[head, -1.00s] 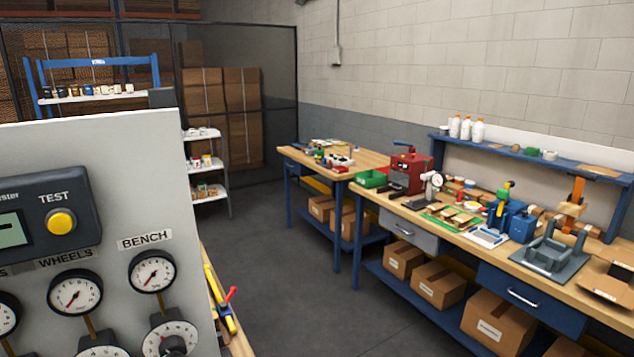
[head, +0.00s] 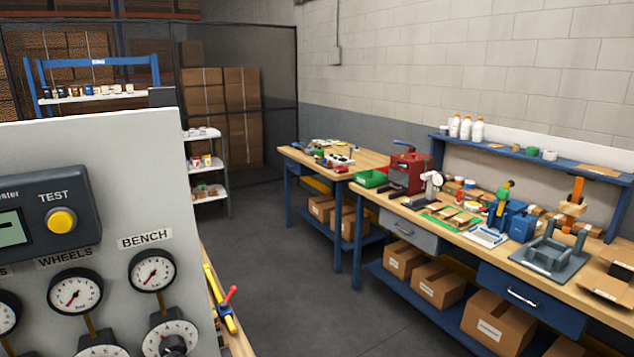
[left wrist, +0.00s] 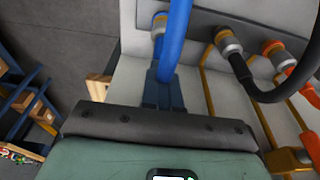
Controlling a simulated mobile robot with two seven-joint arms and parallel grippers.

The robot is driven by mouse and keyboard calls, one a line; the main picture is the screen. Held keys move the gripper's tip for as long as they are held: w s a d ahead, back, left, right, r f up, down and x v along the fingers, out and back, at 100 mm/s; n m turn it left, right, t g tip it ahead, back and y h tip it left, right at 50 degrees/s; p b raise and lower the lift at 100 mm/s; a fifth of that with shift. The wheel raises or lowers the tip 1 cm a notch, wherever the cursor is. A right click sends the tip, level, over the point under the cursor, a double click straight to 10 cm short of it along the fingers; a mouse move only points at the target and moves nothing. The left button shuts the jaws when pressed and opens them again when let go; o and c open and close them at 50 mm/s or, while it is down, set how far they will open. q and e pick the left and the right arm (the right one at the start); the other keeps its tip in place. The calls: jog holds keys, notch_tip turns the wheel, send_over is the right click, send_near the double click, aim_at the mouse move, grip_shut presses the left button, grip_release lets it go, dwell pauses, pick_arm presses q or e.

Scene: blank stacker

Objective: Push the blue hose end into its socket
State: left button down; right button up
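In the left wrist view a thick blue hose (left wrist: 174,38) runs from the top edge down to my left gripper (left wrist: 164,76). The dark blue fingers are close together at the hose and appear shut on it. Neither gripper shows in the head view, and my right gripper is in no view.
A black hose (left wrist: 262,92) and an orange hose (left wrist: 301,74) join collars to the right, with yellow pipes below. In the head view a grey gauge panel (head: 110,150) stands at the left. A loaded workbench (head: 460,232) is at the right, with open floor between.

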pick_arm(q)
jog(key=shift+r, duration=0.15)
notch_tip(320, 180, up, 7)
jog(key=p, duration=0.3)
jog(key=shift+p, duration=0.3)
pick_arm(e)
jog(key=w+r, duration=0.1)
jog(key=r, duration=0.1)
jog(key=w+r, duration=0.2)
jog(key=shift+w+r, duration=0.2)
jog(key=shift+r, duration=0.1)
pick_arm(q)
jog(key=shift+s, duration=0.1)
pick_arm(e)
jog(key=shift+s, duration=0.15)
